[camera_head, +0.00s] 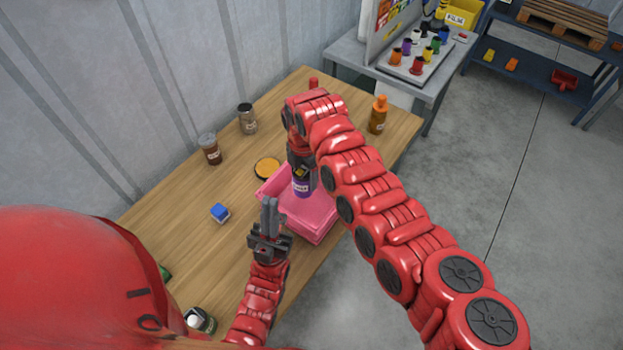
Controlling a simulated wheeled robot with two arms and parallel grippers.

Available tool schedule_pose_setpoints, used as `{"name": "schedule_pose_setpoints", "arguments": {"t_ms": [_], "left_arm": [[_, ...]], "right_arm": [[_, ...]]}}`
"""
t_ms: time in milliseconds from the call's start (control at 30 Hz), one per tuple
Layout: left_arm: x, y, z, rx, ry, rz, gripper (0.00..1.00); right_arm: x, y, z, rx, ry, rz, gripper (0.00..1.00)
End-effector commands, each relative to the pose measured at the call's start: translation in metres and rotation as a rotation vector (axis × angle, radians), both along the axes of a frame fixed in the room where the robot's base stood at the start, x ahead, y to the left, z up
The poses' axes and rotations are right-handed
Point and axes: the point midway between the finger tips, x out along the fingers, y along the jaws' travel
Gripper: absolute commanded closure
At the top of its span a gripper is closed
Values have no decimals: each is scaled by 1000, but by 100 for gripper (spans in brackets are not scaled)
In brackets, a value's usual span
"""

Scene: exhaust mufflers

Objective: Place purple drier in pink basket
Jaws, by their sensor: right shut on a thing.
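The purple drier (301,187) is held upright by my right gripper (301,172), which is shut on it. My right arm covers its upper part. The drier shows over the pink basket (316,232), within its outline; I cannot tell whether it touches the basket floor. The basket stands on the wooden table near its right edge. My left gripper (269,208) is at the basket's left side, its two fingers close together and empty.
A grey side table (440,85) with several coloured items stands behind.

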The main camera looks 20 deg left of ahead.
Motion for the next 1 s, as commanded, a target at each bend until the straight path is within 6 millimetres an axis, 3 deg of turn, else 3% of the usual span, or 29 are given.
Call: {"name": "schedule_pose_setpoints", "arguments": {"t_ms": [300, 467, 600, 1000], "left_arm": [[0, 0, -30, 0, 1, 0, 100], [0, 0, -39, 0, 0, 0, 100], [0, 0, -55, 0, 1, 0, 100], [0, 0, -58, 0, 0, 0, 100]], "right_arm": [[-1, 0, -60, -2, 0, 0, 92], [-1, 0, -76, -1, 0, 0, 92], [-1, 0, -99, -2, 1, 0, 92], [0, -1, -105, -1, 0, -1, 92]]}}
